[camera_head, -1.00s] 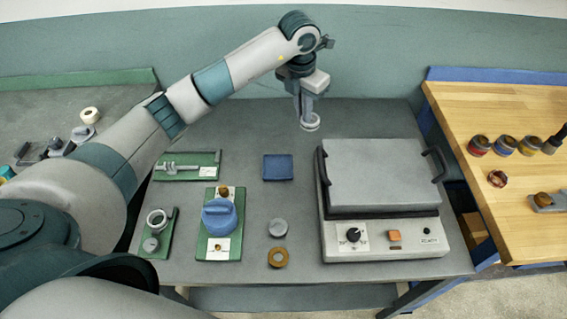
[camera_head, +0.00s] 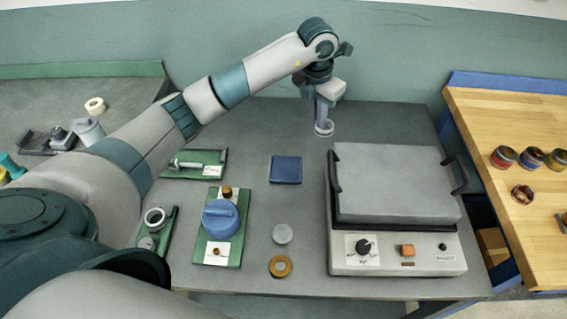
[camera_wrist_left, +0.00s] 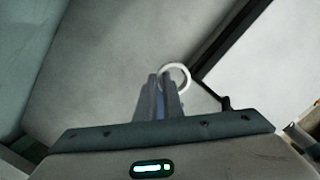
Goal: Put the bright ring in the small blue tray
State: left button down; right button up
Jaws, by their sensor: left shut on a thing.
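My left gripper (camera_head: 323,122) is shut on a bright silvery ring (camera_head: 324,129) and holds it above the back of the grey table. In the left wrist view the ring (camera_wrist_left: 187,73) shows at the tips of the left gripper (camera_wrist_left: 163,82), as a pale loop sticking out to the right. The small blue tray (camera_head: 286,170) lies flat on the table, to the left of and nearer than the ring in the head view, and looks empty. My right gripper is not in view.
A grey-lidded machine (camera_head: 395,185) with dark handles stands to the right of the tray. A blue round device (camera_head: 220,217) on a green board, a grey disc (camera_head: 282,234) and a brass ring (camera_head: 280,266) are nearer. A wooden table (camera_head: 510,110) stands at right.

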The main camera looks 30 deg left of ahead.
pick_arm(q)
jog(key=s+a+f+p, duration=0.2)
jog(key=s+a, duration=0.1)
jog(key=s, duration=0.1)
jog(key=p, duration=0.3)
send_over(282, 165)
jog(key=f, duration=0.4)
jog(key=shift+s+a+f, duration=0.1)
jog(key=shift+s+f, duration=0.1)
jog(key=shift+s, duration=0.1)
jog(key=shift+s+f, duration=0.1)
jog(key=shift+f, duration=0.05)
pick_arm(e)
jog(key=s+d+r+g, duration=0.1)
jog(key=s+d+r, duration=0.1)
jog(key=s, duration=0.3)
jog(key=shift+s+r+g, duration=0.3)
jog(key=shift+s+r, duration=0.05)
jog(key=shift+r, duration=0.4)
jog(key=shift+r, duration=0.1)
pick_arm(q)
notch_tip(282, 165, down, 3)
jog(key=shift+f+p, duration=0.2)
jog(key=shift+p, duration=0.65)
jog(key=shift+f, duration=0.25)
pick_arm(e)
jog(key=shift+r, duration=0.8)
